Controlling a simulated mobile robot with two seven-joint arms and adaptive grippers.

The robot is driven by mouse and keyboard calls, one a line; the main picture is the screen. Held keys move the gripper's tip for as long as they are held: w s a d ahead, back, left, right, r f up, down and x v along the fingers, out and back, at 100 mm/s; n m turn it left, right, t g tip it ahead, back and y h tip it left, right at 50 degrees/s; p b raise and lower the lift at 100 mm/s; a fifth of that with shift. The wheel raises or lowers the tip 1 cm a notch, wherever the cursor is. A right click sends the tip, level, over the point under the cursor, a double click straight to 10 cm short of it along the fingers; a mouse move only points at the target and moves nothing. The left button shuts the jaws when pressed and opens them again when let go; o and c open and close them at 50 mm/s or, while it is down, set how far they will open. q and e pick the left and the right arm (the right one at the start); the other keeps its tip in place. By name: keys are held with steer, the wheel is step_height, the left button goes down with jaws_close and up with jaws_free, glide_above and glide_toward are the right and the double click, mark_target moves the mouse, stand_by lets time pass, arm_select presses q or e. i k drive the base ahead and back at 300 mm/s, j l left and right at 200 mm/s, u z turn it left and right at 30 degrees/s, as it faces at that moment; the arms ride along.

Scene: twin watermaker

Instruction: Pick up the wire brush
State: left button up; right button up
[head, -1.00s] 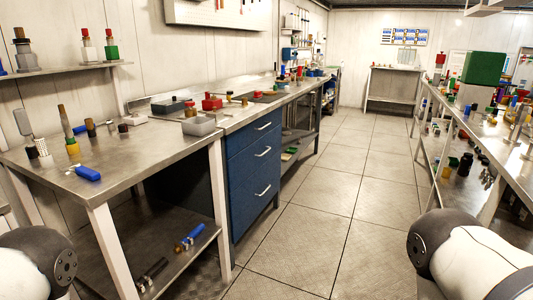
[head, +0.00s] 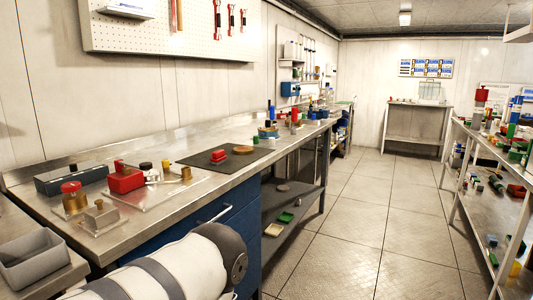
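I cannot pick out the wire brush for certain in the head view. Two small red items, a block-like one (head: 218,156) and a rounded one (head: 243,149), lie on the dark mat (head: 205,161) on the long metal bench (head: 150,222); they are too small to identify. Neither gripper is in view. Only a white and dark grey link of my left arm shows at the bottom, in front of the blue drawer cabinet.
A grey bin (head: 40,262) stands at lower left. A red box (head: 125,179), a dark tray (head: 72,180) and brass fittings (head: 74,202) sit on the near bench. A crowded shelf unit (head: 450,200) lines the right. The tiled aisle floor (head: 350,225) between is clear.

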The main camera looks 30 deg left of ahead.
mark_target(218, 157)
steer(key=i+l+z, duration=0.15)
steer(key=i, duration=2.2)
